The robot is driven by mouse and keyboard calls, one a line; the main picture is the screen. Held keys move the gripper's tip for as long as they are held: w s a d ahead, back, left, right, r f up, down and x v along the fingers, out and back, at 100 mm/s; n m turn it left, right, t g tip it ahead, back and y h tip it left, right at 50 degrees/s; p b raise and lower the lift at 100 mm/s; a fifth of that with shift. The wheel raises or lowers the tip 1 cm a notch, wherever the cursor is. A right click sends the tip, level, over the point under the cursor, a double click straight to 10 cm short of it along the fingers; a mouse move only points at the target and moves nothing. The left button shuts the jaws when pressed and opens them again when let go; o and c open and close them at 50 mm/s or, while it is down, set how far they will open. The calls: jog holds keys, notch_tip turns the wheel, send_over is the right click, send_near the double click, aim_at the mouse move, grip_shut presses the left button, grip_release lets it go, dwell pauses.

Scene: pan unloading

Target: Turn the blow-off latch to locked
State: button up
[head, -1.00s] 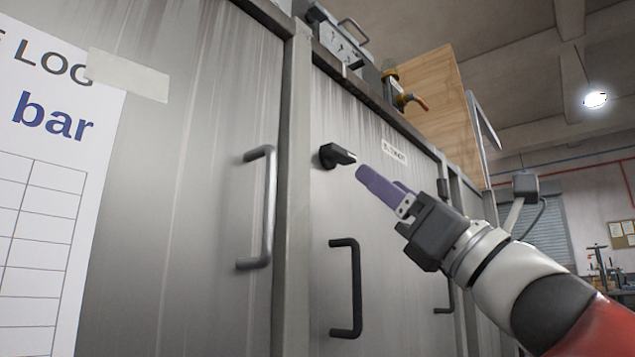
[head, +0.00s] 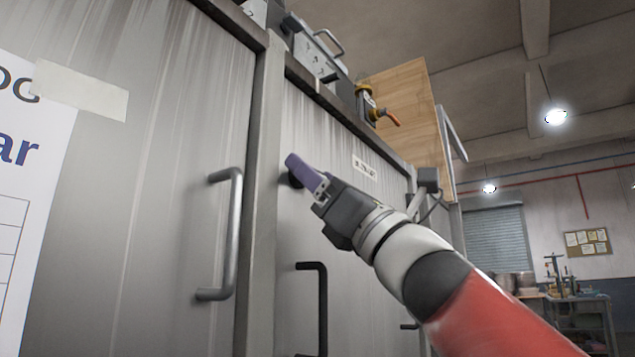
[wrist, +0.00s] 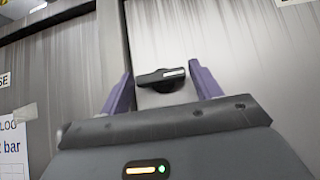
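The latch (wrist: 162,79) is a black turn knob with a white mark at its right end, on the grey metal door. In the wrist view its bar lies close to level, between my two purple fingers. My gripper (wrist: 158,88) is open, with one finger on each side of the latch and a gap on both sides. In the head view my gripper (head: 297,166) is at the door and its fingers cover most of the latch (head: 293,181). I cannot tell how deep the fingertips reach around it.
A black door handle (head: 323,305) sits below the latch. A silver handle (head: 233,235) is on the door to the left. A small label (head: 364,167) is right of the latch. A box with a handle (head: 318,50) and a valve (head: 372,104) stand on top of the cabinet.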

jog(key=c, duration=0.7)
jog(key=shift+o, duration=0.2)
jog(key=shift+n+g+y, duration=0.5)
jog(key=shift+n+g, duration=0.1)
jog(key=shift+n, duration=0.1)
jog(key=shift+w+d+r+n+g+p, duration=0.15)
jog(key=shift+n+g+p, duration=0.85)
jog(key=shift+n+g, duration=2.15)
jog(key=shift+w+d+r+n+g+p, duration=0.1)
jog(key=shift+n+g+p, duration=0.95)
jog(key=shift+n+g, duration=2.1)
jog(key=shift+w+d+r+n+g+p, duration=0.15)
jog(key=shift+n+g+p, duration=0.85)
jog(key=shift+n+g, duration=2.15)
jog(key=shift+a+n+t+h, duration=0.1)
jog(key=shift+n+t+h, duration=0.65)
jog(key=shift+n, duration=0.8)
jog(key=o, duration=0.7)
